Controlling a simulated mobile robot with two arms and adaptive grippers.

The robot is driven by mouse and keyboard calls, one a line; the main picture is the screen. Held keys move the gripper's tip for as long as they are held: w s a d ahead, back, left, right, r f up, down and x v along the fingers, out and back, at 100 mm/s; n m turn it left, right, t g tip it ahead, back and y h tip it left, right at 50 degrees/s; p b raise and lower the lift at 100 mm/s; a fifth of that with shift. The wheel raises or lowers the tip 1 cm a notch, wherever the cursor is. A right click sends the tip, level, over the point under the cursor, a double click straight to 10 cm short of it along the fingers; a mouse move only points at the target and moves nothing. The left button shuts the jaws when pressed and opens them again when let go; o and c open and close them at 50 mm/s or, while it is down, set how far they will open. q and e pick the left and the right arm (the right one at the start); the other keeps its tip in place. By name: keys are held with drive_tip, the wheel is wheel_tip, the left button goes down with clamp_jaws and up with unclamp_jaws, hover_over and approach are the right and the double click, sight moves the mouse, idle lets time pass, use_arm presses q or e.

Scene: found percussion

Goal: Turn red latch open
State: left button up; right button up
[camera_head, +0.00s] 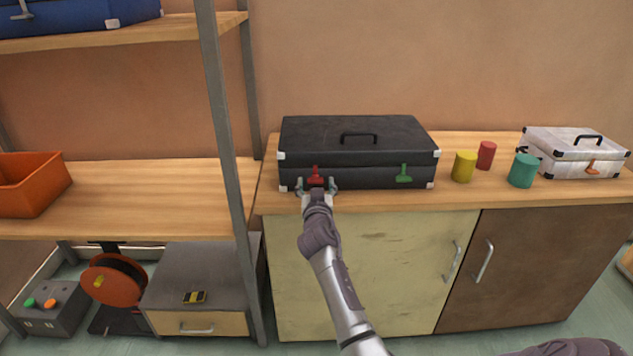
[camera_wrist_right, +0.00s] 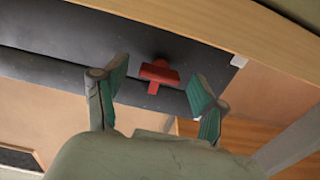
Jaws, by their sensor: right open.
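A black suitcase (camera_head: 362,146) with metal corners lies flat and closed on the wooden counter. The red latch (camera_head: 315,174) is on the left of its front face, and a green latch (camera_head: 404,174) is on the right. My right gripper (camera_head: 317,184) is open in front of the red latch. In the right wrist view, the red latch (camera_wrist_right: 158,74) sits just ahead of and between the open fingers of the gripper (camera_wrist_right: 160,98), and I see no contact. My left gripper is not in view.
Yellow (camera_head: 464,167), red (camera_head: 486,155) and green (camera_head: 523,170) cylinders stand on the counter to the right, near a white case (camera_head: 575,153). A metal shelf post (camera_head: 225,130) stands left of the suitcase. An orange bin (camera_head: 30,185) is on the shelf.

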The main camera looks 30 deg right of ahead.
drive_tip(key=shift+a, duration=0.1)
drive_tip(key=c, duration=1.1)
drive_tip(key=shift+c, duration=0.2)
